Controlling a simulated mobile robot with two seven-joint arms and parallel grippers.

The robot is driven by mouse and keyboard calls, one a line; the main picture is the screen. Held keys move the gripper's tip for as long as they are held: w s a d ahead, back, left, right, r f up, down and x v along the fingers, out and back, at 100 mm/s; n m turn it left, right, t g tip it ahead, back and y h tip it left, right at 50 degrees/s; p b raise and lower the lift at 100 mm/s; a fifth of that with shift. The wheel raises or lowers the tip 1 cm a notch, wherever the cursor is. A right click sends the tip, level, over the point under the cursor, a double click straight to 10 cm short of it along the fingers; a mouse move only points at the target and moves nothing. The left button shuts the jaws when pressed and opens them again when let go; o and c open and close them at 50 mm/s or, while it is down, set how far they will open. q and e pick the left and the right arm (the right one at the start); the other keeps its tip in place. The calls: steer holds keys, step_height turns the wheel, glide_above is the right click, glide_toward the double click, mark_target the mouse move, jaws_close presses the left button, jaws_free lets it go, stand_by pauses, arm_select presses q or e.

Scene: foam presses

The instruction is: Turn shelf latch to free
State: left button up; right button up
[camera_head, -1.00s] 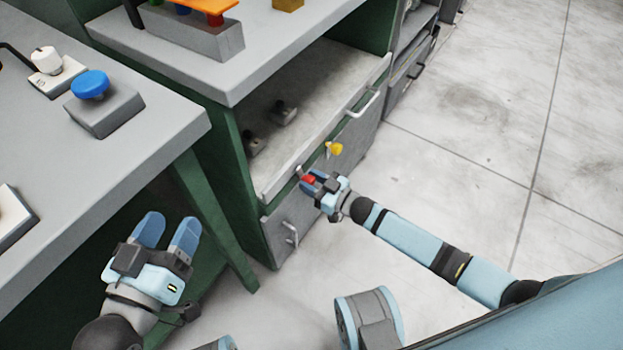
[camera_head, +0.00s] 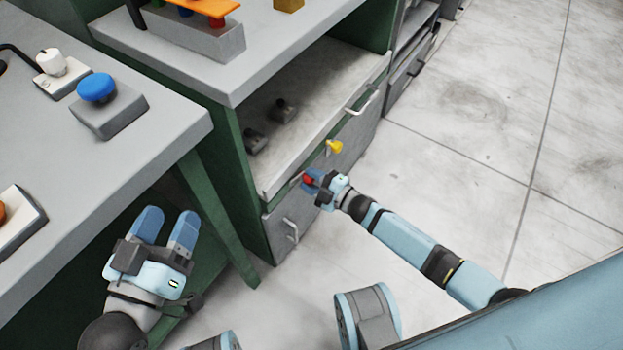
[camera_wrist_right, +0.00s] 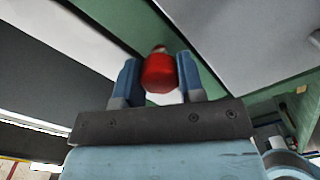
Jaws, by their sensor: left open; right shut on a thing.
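The red latch knob (camera_head: 308,181) sits on the front edge of the shelf unit. It also shows in the right wrist view (camera_wrist_right: 160,73), between the two blue fingers. My right gripper (camera_head: 311,180) is shut on this red knob; its fingers (camera_wrist_right: 160,80) lie on either side of it. A yellow knob (camera_head: 334,147) sits further back along the same shelf front. My left gripper (camera_head: 164,228) is open and empty, low beside the left bench. The mount behind the red knob is mostly hidden by the fingers.
The shelf (camera_head: 325,100) holds two small dark fittings. Drawers with handles (camera_head: 290,231) lie below it. The left bench (camera_head: 160,140) carries a blue button (camera_head: 97,88) and a white knob (camera_head: 51,61). Open floor (camera_head: 470,130) lies to the right.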

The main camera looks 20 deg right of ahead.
steer(key=shift+n, duration=1.1)
steer(key=shift+n+b, duration=0.35)
steer(key=shift+n, duration=0.55)
steer(key=o, duration=0.9)
